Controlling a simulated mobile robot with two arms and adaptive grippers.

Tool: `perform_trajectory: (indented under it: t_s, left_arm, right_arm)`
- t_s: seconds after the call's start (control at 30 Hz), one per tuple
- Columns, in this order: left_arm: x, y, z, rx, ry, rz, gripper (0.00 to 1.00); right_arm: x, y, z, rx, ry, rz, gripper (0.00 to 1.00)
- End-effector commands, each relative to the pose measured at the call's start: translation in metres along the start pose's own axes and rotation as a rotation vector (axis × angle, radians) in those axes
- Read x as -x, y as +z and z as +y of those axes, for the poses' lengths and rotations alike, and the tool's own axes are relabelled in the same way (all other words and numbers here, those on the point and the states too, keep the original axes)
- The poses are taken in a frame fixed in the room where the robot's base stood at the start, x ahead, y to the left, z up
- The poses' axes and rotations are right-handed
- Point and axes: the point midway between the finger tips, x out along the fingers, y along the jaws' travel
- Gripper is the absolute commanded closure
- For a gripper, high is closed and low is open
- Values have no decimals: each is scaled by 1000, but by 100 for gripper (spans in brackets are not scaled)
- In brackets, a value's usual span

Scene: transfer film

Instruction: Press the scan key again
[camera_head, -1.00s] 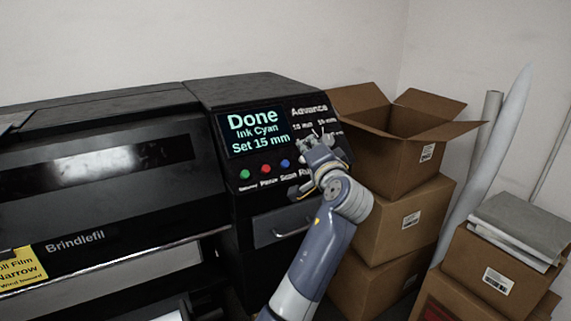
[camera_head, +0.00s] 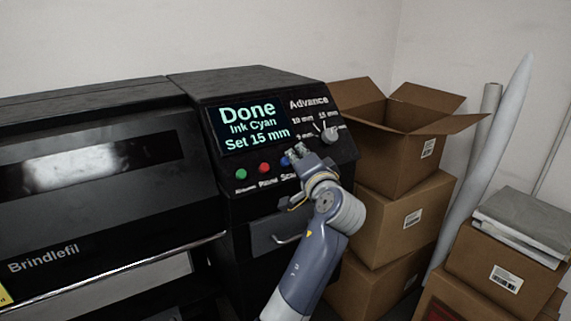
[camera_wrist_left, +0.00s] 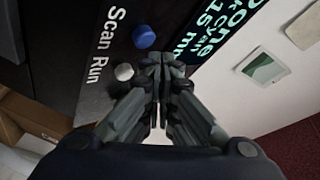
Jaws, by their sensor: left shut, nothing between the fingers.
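The blue scan key (camera_head: 285,163) sits on the printer's control panel, right of a green key (camera_head: 241,173) and a red key (camera_head: 264,168). It shows whole in the left wrist view (camera_wrist_left: 144,36), near the "Scan" label. My left gripper (camera_head: 294,153) is shut and empty, with its tips close beside the blue key in the head view. In the left wrist view its closed fingers (camera_wrist_left: 160,68) lie right of the blue key and of a pale key (camera_wrist_left: 124,72) near "Run". I cannot tell whether they touch the panel. My right gripper is not in view.
The screen (camera_head: 249,124) reads "Done, Ink Cyan, Set 15 mm". An Advance knob (camera_head: 328,134) sits to the right of the screen. A drawer handle (camera_head: 286,239) is below the panel. Stacked cardboard boxes (camera_head: 405,213) stand close to the printer's right side.

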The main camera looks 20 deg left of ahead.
Motion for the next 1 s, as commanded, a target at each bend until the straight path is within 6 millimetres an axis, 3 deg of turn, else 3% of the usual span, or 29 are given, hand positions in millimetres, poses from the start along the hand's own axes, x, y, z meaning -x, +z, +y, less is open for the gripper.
perform_trajectory:
  t_s: [0.3, 0.73, 1.0]
  left_arm:
    - [-2, 2, 1, 0, 1, 0, 100]
    - [-2, 1, 1, 0, 1, 0, 100]
    - [-2, 1, 1, 0, 1, 1, 100]
  right_arm:
    - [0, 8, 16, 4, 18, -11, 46]
    - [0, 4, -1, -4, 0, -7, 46]
    - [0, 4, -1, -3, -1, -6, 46]
